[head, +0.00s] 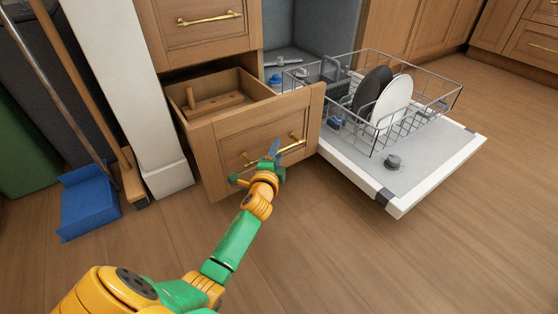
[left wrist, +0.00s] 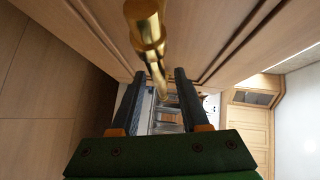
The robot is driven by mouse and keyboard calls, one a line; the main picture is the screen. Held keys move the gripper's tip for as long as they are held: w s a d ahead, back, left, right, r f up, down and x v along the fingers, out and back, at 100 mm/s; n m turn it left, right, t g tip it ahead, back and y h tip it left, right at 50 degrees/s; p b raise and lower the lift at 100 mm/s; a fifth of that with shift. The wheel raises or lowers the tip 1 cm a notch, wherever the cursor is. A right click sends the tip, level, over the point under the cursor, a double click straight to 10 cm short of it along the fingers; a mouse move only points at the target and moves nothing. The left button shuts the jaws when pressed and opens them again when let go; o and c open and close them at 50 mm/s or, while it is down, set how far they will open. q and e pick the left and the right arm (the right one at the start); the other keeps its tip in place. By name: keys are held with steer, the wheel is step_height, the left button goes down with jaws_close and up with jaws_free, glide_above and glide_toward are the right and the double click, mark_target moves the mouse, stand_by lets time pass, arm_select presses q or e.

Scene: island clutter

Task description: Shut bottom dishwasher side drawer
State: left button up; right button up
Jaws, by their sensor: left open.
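The bottom side drawer (head: 235,155) next to the dishwasher is pulled out, with its wooden front facing me and its inside showing from above. Its brass handle (head: 291,146) runs across the front. My left gripper (head: 273,150) is at the drawer front, close to the handle, with its fingers apart. In the left wrist view the brass handle (left wrist: 146,32) stands large ahead of the open fingers (left wrist: 158,78), its far part lined up between the fingertips. I cannot tell whether they touch it. My right gripper is out of view.
The dishwasher door (head: 430,165) is down at the right, with a rack (head: 437,98) holding a dark plate (head: 371,90) and a white plate (head: 393,103). A closed drawer (head: 200,24) is above. A blue dustpan (head: 88,203) and broom stand left. The front floor is clear.

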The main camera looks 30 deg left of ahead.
arm_select(q)
steer(key=shift+w+a, duration=0.1)
steer(key=shift+w, duration=0.1)
jaws_close()
stand_by(1.3)
